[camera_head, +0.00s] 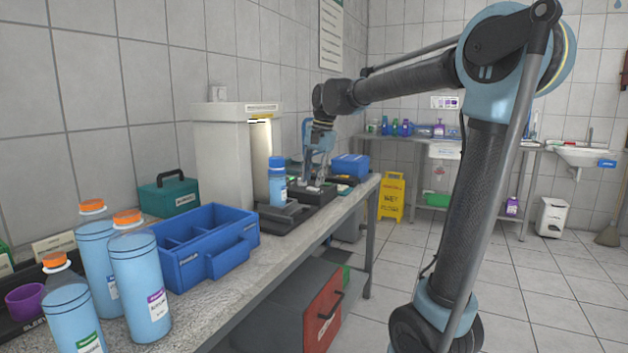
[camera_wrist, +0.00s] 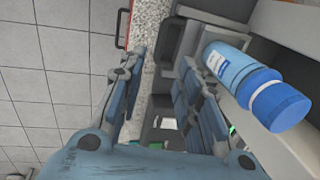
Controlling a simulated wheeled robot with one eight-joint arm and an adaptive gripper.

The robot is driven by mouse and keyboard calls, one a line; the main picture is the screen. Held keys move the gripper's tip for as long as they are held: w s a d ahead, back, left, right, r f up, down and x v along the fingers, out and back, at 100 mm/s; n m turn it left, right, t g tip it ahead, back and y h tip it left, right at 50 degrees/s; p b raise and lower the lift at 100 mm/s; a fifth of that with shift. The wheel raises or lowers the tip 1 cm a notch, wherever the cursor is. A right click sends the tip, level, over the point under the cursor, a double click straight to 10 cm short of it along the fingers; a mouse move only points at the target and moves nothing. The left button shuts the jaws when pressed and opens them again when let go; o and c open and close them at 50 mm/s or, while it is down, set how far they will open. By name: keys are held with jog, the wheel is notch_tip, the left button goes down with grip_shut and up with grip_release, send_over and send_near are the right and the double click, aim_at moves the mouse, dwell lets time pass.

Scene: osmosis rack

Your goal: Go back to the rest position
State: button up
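My gripper (camera_head: 318,182) is over the far part of the counter, pointing down, with my arm stretched out to it from the right. In the wrist view my gripper (camera_wrist: 163,62) shows two blue finger sets spread apart with nothing between them. A blue bottle with a blue cap (camera_head: 277,184) stands upright in the white dispensing station (camera_head: 222,150), just left of my gripper and apart from it. The same bottle (camera_wrist: 228,66) shows in the wrist view to the right of the fingers. The surface directly under the fingertips is partly hidden.
The stone counter (camera_head: 225,300) also bears a blue divided caddy (camera_head: 205,243), several large bottles (camera_head: 137,275), a green case (camera_head: 168,196) and a blue box (camera_head: 351,165). A yellow wet-floor sign (camera_head: 391,195) stands on the floor. The tiled floor (camera_head: 545,290) at right is clear.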

jog(key=s+d+f+n, duration=0.1)
jog(key=s+d+f, duration=0.45)
jog(key=d, duration=0.35)
jog(key=s+d+f+n, duration=0.1)
jog(key=s+d+f, duration=0.3)
jog(key=s+d, duration=0.4)
jog(key=s+d+f+n+h, duration=0.1)
jog(key=s+d+f, duration=0.4)
jog(key=f, duration=0.3)
jog(key=s+d+f+n+t+h, duration=0.1)
jog(key=s+d+f, duration=0.4)
jog(key=s+f, duration=0.2)
jog(key=shift+s+f+n, duration=0.25)
jog(key=shift+f+n, duration=0.05)
jog(key=shift+f, duration=0.15)
jog(key=shift+d, duration=0.1)
jog(key=shift+w+f, duration=0.2)
jog(key=shift+w, duration=0.3)
